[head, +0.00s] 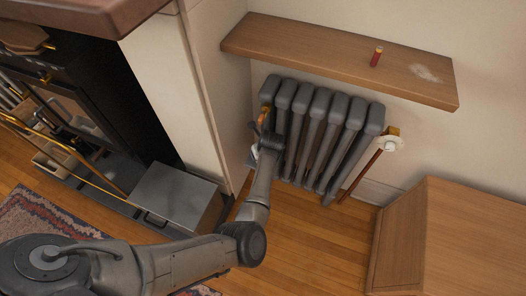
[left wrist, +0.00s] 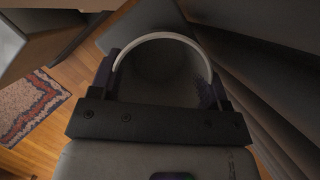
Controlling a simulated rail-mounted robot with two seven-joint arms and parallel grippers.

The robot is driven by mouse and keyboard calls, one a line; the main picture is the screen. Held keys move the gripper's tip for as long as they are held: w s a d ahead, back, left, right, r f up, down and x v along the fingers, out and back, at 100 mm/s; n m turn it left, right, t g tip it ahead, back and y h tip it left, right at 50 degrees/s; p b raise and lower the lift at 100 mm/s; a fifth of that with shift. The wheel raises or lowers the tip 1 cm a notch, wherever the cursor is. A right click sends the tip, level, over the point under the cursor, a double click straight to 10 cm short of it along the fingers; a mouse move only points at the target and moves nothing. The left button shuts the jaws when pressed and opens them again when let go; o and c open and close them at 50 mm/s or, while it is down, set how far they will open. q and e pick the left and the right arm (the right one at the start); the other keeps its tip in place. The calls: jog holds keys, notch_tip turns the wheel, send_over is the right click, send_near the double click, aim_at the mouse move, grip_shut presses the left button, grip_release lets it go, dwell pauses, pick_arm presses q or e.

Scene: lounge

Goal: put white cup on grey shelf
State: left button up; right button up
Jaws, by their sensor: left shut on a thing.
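In the left wrist view a cup with a thin white rim and a dark, shaded inside (left wrist: 160,64) sits between the two fingers of my left gripper (left wrist: 161,88), which is shut on it. In the head view my left gripper (head: 253,157) is low, beside the left end of the radiator; only a small white patch of the cup (head: 255,151) shows there, the rest hidden by my wrist. A brown wooden shelf (head: 320,52) is on the wall above the radiator; no plainly grey shelf can be made out. My right gripper is not in view.
The grey ribbed radiator (head: 318,130) is close to the right of my gripper. A grey metal box (head: 172,196) stands by the fireplace at left. A small red cylinder (head: 376,57) and a pale patch are on the wooden shelf. A wooden cabinet (head: 460,235) is at right.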

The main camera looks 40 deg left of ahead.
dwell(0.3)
pick_arm(q)
jog(key=shift+w+f, duration=0.1)
jog(key=shift+f, duration=0.1)
jog(key=o, duration=0.7)
jog(key=shift+o, duration=0.2)
jog(key=shift+d+r+p, duration=0.1)
jog(key=shift+r+p, duration=0.5)
jog(key=shift+r, duration=0.2)
jog(key=p+v, duration=0.3)
jog(key=v, duration=0.1)
jog(key=shift+s+d+r+p, duration=0.1)
jog(key=shift+s+d+p, duration=0.1)
jog(key=shift+p, duration=0.1)
jog(key=shift+a, duration=0.1)
